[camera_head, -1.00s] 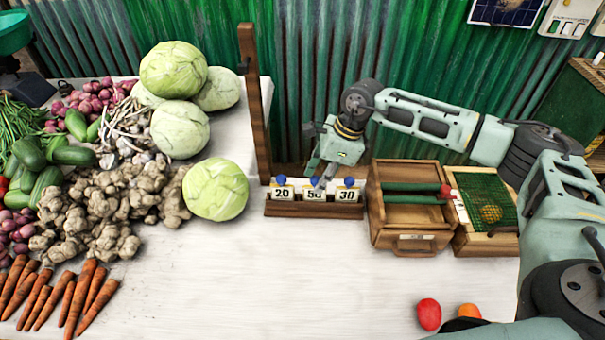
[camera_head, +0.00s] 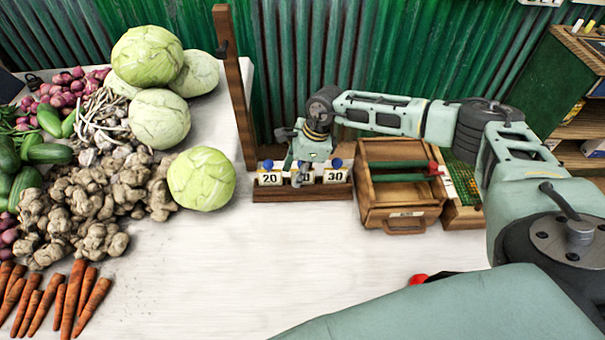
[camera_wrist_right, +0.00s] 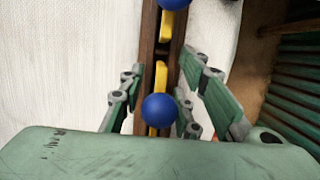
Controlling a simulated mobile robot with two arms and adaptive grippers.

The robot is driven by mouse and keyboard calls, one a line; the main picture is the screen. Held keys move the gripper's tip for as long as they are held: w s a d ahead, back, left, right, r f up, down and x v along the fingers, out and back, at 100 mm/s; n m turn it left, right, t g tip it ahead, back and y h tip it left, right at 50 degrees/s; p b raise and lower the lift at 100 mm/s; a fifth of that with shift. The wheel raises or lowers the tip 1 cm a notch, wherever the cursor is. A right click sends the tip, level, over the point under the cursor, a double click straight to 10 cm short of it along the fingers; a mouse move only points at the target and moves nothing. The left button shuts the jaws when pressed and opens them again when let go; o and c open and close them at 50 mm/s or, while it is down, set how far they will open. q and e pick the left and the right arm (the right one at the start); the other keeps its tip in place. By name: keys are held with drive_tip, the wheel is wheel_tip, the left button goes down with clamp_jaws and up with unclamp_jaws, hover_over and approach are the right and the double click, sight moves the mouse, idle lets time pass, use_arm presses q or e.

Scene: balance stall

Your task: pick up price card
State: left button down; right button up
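Several small white price cards with blue knobs stand in a wooden rack (camera_head: 300,194). The 20 card (camera_head: 270,179) is on the left and the 30 card (camera_head: 336,175) on the right. The middle card (camera_head: 305,178) is mostly hidden behind my right gripper (camera_head: 298,178). In the right wrist view my right gripper (camera_wrist_right: 168,85) is open, its fingers on either side of the rack. A blue knob (camera_wrist_right: 160,110) on a yellow piece shows between the fingers, with no finger visibly touching it. Another blue knob (camera_wrist_right: 174,4) is farther along. My left gripper is out of view.
A wooden box (camera_head: 403,195) with green bars stands right of the rack. A wooden post (camera_head: 234,85) and a cabbage (camera_head: 202,178) stand to the left. Green corrugated wall (camera_head: 290,60) is behind. The white tabletop (camera_head: 250,270) in front is clear.

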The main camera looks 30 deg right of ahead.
clamp_jaws()
idle(0.5)
drive_tip(key=shift+r, duration=0.45)
drive_tip(key=b+v, duration=0.1)
drive_tip(key=v, duration=0.2)
drive_tip(key=shift+w+r+b, duration=0.2)
drive_tip(key=shift+r+b, duration=0.05)
drive_tip(key=shift+b, duration=0.1)
drive_tip(key=d+r, duration=1)
drive_tip(key=d, duration=0.1)
drive_tip(key=shift+s, duration=0.2)
